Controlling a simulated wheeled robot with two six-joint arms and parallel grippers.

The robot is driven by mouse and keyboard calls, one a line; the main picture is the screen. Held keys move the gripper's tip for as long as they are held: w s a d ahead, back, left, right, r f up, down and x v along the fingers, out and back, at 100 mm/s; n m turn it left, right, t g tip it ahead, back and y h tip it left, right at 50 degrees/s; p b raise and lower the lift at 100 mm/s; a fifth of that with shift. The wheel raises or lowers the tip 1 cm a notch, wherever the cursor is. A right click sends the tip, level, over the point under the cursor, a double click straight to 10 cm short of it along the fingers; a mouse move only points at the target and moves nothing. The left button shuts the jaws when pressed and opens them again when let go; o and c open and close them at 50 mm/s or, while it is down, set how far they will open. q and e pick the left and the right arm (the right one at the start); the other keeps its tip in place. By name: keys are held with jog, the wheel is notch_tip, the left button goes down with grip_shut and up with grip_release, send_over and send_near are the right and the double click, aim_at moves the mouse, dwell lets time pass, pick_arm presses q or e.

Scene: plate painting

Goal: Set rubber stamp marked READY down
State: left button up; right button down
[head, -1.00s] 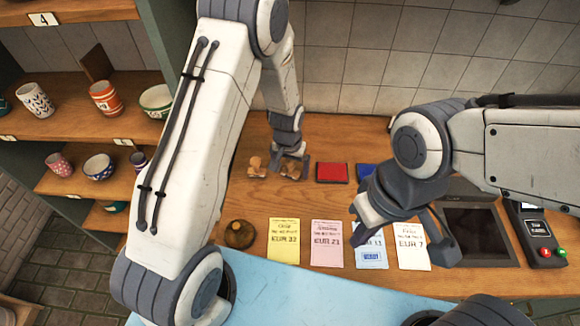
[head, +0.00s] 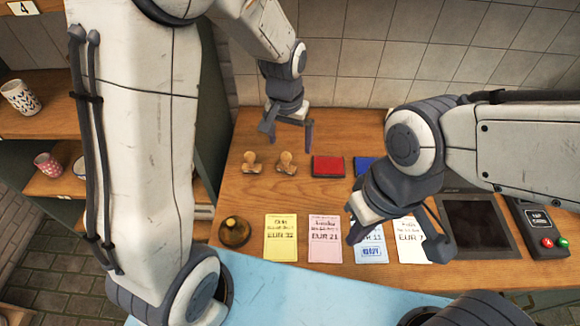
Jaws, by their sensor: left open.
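Two wooden stamps stand upright on the wooden counter: a left stamp (head: 251,162) and a right stamp (head: 287,163). Their marked faces are hidden, so I cannot tell which one is READY. My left gripper (head: 288,138) is open and empty, above and behind the right stamp, with its fingers apart and clear of it. My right gripper (head: 398,232) is open, with its fingers spread over the blue-printed card (head: 370,246) and the white card (head: 412,252). It holds nothing that I can see.
A red ink pad (head: 328,167) and a partly hidden blue pad (head: 364,165) lie right of the stamps. A yellow card (head: 280,238), a pink card (head: 325,240) and a brass bell (head: 234,232) are in front. A card terminal (head: 540,228) stands at right; shelves with cups are at left.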

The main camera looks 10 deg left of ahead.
pick_arm(q)
jog(key=s+d+r+m, duration=0.2)
jog(key=s, duration=0.5)
jog(key=s+d+r+m, duration=0.2)
jog(key=s, duration=0.6)
jog(key=s+d+r+m+g, duration=0.1)
jog(key=s+d+r, duration=0.1)
jog(key=s, duration=0.6)
jog(key=shift+s+d+r+m+h, duration=0.2)
jog(key=shift+d+r+m+h, duration=0.2)
jog(key=shift+d, duration=0.1)
